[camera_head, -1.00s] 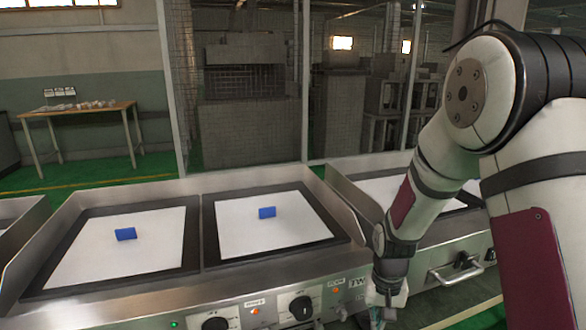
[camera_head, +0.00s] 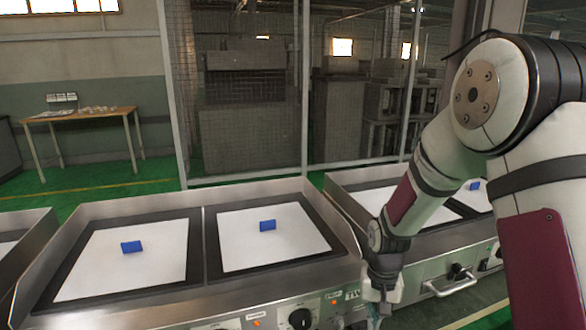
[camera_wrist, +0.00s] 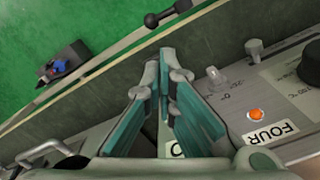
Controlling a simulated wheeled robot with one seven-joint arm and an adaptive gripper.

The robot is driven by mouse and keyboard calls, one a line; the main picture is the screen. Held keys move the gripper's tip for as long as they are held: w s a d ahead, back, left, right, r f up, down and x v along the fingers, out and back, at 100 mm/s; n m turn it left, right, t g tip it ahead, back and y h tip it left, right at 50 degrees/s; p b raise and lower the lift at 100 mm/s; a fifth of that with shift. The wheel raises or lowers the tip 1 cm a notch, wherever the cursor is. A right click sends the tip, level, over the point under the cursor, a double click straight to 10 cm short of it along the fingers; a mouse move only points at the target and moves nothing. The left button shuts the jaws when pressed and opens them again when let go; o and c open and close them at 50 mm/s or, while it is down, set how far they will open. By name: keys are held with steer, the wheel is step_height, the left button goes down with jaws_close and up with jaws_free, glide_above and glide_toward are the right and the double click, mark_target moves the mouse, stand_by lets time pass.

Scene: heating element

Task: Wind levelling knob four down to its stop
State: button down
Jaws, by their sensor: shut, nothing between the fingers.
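My gripper (camera_wrist: 167,90) is shut and empty in the wrist view, its teal pads in front of the machine's front panel. A "FOUR" label (camera_wrist: 270,132) sits right of the fingers, beside a lit orange lamp (camera_wrist: 256,114). A small grey knob (camera_wrist: 215,80) stands up and right of the fingers, apart from them; I cannot tell if it is levelling knob four. A large black dial (camera_wrist: 312,62) is cut by the right edge. In the head view my gripper (camera_head: 378,312) hangs at the right front corner of the griddle.
The griddle has two white plates (camera_head: 235,255), each with a blue block (camera_head: 268,225) on it. A black dial (camera_head: 300,318) is on its front panel. A second griddle with a bar handle (camera_head: 452,284) stands close on the right.

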steer(key=shift+w+a+r+p, duration=0.1)
steer(key=shift+a+r+p, duration=0.35)
steer(key=shift+a+p, duration=0.25)
step_height(320, 180, down, 7)
steer(key=b, duration=0.5)
steer(key=shift+w+d+r, duration=0.1)
steer(key=shift+w+d, duration=0.15)
steer(key=shift+w, duration=0.35)
stand_by(1.0)
steer(key=shift+s+d, duration=0.1)
steer(key=shift+d, duration=0.7)
stand_by(0.3)
steer(key=shift+s, duration=0.1)
